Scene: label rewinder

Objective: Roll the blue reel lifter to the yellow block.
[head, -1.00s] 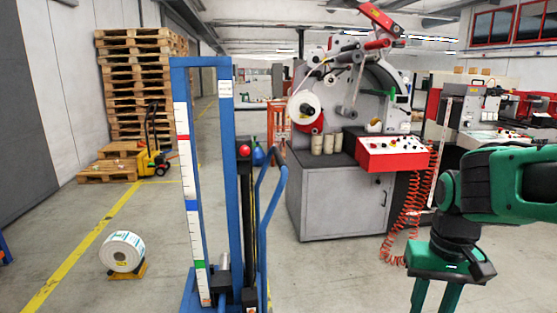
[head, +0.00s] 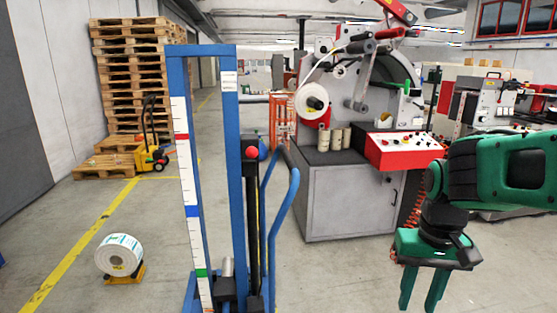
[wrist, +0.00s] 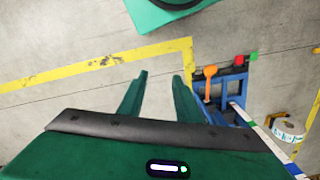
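The blue reel lifter (head: 238,160) stands upright on the floor left of centre in the head view, with a striped scale on its mast and a curved blue handle on its right. The wrist view shows it from above (wrist: 229,94), with orange, red and green knobs. A yellow block (head: 126,277) lies on the floor to its left, under a white label reel (head: 119,256). The reel also shows in the wrist view (wrist: 288,128). My gripper (head: 421,303) is open and empty, pointing down, right of the lifter and apart from it. Its fingers show in the wrist view (wrist: 161,75).
A grey rewinder cabinet (head: 345,198) with a red control panel stands behind the lifter to the right. Stacked pallets (head: 135,75) and a yellow pallet truck (head: 150,155) are at the back left. Floor between lifter and block looks clear, beside a yellow floor line (head: 75,255).

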